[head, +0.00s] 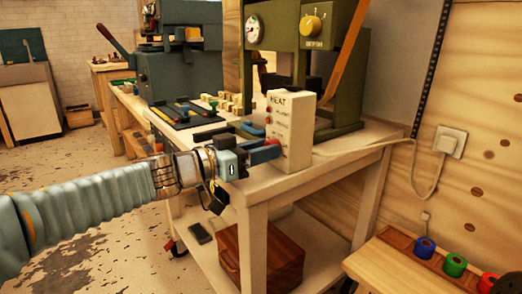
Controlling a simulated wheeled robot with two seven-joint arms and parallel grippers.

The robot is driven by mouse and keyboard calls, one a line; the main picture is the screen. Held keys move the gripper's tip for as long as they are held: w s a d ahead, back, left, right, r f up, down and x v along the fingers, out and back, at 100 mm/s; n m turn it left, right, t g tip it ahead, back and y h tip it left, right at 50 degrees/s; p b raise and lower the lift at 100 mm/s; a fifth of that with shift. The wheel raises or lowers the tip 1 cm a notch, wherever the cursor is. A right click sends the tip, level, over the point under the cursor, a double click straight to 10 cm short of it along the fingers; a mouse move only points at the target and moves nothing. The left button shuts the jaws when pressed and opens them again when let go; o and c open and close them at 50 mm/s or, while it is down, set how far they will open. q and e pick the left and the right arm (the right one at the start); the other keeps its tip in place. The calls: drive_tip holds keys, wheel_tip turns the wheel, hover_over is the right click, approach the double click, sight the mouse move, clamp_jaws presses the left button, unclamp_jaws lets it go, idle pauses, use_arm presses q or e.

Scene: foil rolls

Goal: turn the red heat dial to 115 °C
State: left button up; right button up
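The cream heat box (293,133), marked HEAT, stands upright on the front corner of a pale wooden bench. Its marked face is turned left, with small dark red spots and lettering too small to read. My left gripper (262,143) is at the lower part of this face, with a blue finger above and a red piece below. I cannot tell whether the red piece is the dial or a fingertip. The gripper hides the lower face, so the dial's setting cannot be read and a hold cannot be made out. My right gripper is not in view.
A green press (338,75) with a gauge and a yellow knob (311,25) stands behind the box. Small pale blocks (232,103) and a dark tool mat (186,113) lie to its left. A wooden rack (425,258) with colored rolls is at lower right.

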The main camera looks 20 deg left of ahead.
use_arm(q)
drive_tip(key=c, duration=0.4)
